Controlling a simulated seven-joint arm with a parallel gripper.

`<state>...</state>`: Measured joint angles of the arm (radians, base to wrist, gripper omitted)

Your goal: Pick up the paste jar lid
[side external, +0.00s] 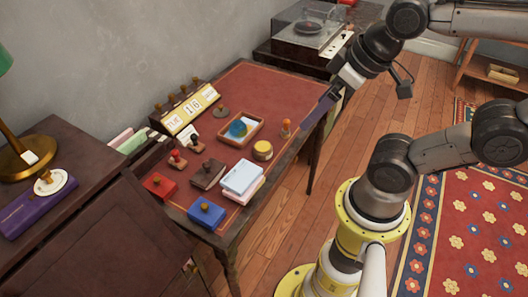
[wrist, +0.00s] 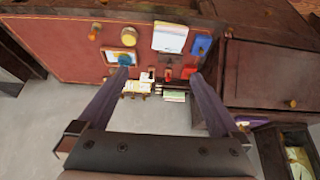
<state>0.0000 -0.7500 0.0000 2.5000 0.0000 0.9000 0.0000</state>
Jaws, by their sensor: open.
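A small round yellow jar (side external: 262,150) stands on the red desk top, right of the wooden tray. Its top looks tan, and I cannot tell whether that is a separate lid. It also shows in the wrist view (wrist: 201,45). My gripper (side external: 314,117) is open and empty above the desk's right edge, apart from both. In the wrist view its two fingers (wrist: 159,74) are spread wide.
The wooden tray (side external: 256,122) holds a blue-green round item. A wooden-handled stamp (side external: 286,128) stands near the right edge. Paper pads (side external: 242,177), a blue box (side external: 206,212), a red box (side external: 159,185) and stamps crowd the near end. The desk's far end (side external: 275,85) is clear.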

